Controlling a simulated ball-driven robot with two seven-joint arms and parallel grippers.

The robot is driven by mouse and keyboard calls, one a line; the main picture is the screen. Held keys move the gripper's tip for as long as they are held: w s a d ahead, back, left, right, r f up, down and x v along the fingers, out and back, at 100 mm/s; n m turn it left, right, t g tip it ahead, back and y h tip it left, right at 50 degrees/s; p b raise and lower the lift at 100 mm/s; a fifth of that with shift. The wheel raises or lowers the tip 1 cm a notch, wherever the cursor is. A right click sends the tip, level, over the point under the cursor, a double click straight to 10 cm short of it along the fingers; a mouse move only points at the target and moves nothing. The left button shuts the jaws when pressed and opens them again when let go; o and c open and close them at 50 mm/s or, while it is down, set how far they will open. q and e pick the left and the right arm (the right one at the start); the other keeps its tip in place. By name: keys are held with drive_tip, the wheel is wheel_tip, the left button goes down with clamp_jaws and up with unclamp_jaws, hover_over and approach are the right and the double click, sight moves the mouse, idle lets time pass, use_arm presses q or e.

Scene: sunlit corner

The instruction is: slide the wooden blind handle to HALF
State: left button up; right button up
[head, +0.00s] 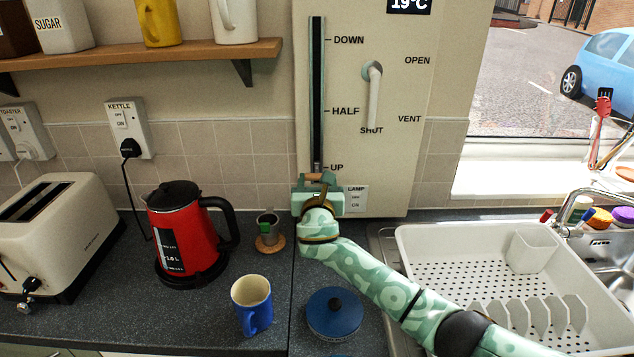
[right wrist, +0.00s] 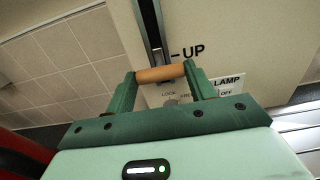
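The wooden blind handle (head: 315,177) is a short brown bar at the lower end of a dark vertical track (head: 318,95), just below the UP mark. HALF is printed beside the track higher up, and DOWN near its top. My green right gripper (head: 317,183) is at the handle from below. In the right wrist view the handle (right wrist: 160,74) lies crosswise between the two fingertips, which appear to touch its ends. My left gripper is not in view.
A white lever (head: 373,95) with OPEN, VENT and SHUT labels is right of the track. A LAMP switch (head: 356,198) sits right beside my gripper. A red kettle (head: 180,232), blue mug (head: 252,303) and blue-lidded pot (head: 334,314) stand on the counter; a dish rack (head: 430,240) is at right.

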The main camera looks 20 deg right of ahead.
drive_tip(key=shift+c, duration=0.9)
drive_tip(key=p, duration=1.5)
approach(317, 122)
wheel_tip(317, 122, up, 3)
drive_tip(key=w, duration=0.3)
drive_tip(key=shift+d+f+b, duration=0.1)
drive_tip(key=shift+d+b, duration=0.2)
drive_tip(key=shift+d, duration=0.1)
drive_tip(key=o, duration=1.4)
drive_tip(key=shift+s, duration=0.1)
drive_tip(key=v, duration=1.6)
drive_tip(key=shift+p, duration=0.4)
drive_tip(key=shift+s+a, duration=0.1)
drive_tip(key=shift+s, duration=0.05)
